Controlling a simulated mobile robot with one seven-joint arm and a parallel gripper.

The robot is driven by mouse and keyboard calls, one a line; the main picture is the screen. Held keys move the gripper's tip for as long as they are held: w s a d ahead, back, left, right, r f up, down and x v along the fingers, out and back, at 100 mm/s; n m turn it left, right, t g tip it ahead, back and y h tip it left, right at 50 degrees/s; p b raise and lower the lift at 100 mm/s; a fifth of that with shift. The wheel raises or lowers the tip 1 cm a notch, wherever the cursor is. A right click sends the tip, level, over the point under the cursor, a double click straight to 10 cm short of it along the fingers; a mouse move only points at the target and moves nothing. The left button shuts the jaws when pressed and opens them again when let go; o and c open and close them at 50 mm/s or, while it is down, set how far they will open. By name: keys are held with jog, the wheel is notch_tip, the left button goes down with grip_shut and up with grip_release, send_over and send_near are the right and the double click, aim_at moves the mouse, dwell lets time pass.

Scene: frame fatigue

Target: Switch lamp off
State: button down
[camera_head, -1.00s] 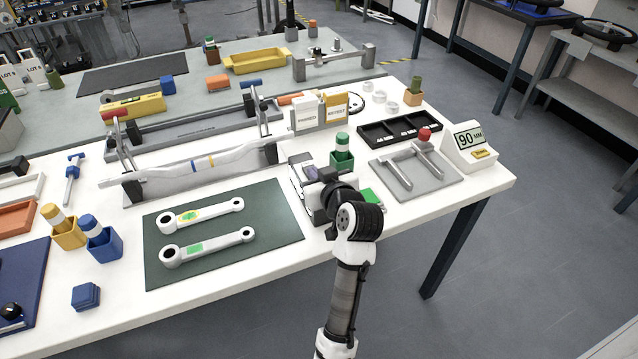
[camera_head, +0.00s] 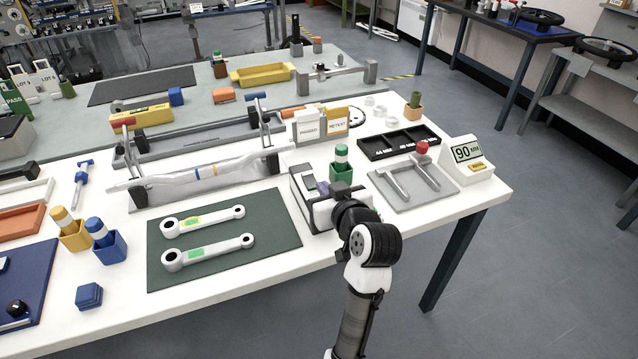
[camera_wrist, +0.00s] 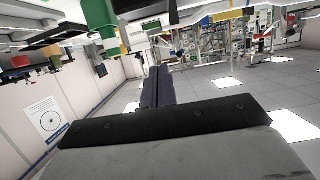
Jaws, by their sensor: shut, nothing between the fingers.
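I cannot make out a plain lamp or its switch in these views. A grey and white box-shaped device (camera_head: 303,197) stands near the table's front edge, right of the green mat, and may be the lamp unit. My gripper (camera_head: 323,187) is at this device's right top side, its fingers shut and empty. Whether they touch it, I cannot tell. My wrist hides the device's right part. In the wrist view the shut dark fingers (camera_wrist: 157,87) point away from the camera, with a green and white object (camera_wrist: 100,22) above them.
A green holder with a marker (camera_head: 341,165) stands just behind my gripper. The green mat (camera_head: 225,262) with two metal links lies to the left. A grey plate with a red knob (camera_head: 402,199) and a "90" display (camera_head: 467,155) are to the right.

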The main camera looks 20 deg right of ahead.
jog(key=v, duration=0.4)
jog(key=shift+s+f+b, duration=0.1)
jog(key=shift+f+b, duration=0.2)
